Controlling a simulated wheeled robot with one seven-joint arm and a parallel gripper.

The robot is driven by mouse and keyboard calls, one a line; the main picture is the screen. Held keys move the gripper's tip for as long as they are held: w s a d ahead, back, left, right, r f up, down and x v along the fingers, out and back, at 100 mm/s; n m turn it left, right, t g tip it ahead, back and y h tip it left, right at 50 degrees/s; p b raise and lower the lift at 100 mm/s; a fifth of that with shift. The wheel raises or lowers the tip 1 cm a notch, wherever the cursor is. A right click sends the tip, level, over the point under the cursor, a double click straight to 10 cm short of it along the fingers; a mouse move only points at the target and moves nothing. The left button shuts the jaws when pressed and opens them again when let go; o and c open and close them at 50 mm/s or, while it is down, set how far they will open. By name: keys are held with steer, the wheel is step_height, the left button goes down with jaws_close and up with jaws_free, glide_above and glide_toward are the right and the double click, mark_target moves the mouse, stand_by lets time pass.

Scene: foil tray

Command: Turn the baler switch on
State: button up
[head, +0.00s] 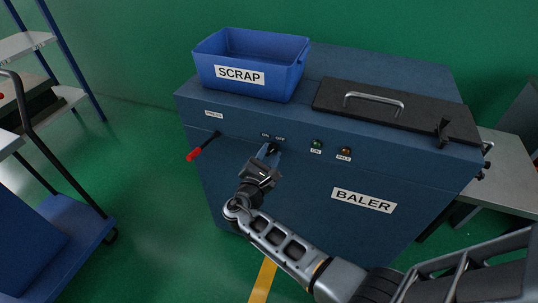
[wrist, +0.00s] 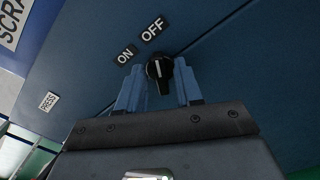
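The baler switch (wrist: 160,70) is a black rotary knob on the front of the blue baler (head: 300,185). In the wrist view its white mark points up towards the OFF label (wrist: 153,30); the ON label (wrist: 125,55) is to the left. My gripper (head: 268,152) is at the switch, its two blue fingers on either side of the knob. The fingers stand apart, with a gap visible beside the knob's grip bar. I cannot tell whether either finger touches the knob's rim. In the head view the fingers partly hide the knob.
A blue SCRAP bin (head: 290,83) and a black lid with a handle (head: 420,117) are on top of the baler. A red-tipped lever (head: 195,154) sticks out left of the switch.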

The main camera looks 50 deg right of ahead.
jaws_close()
steer(key=shift+f+m+b, duration=0.1)
steer(key=shift+m+b, duration=0.2)
steer(key=shift+b, duration=0.05)
steer(key=shift+s+f+m+b, duration=0.1)
steer(key=shift+f+m+b, duration=0.1)
steer(key=shift+m+b, duration=0.75)
steer(key=m+b, duration=0.9)
steer(key=b, duration=0.2)
steer(key=shift+s+f, duration=0.1)
steer(key=shift+f, duration=0.05)
steer(key=shift+m, duration=0.35)
steer(key=shift+o, duration=0.6)
jaws_free()
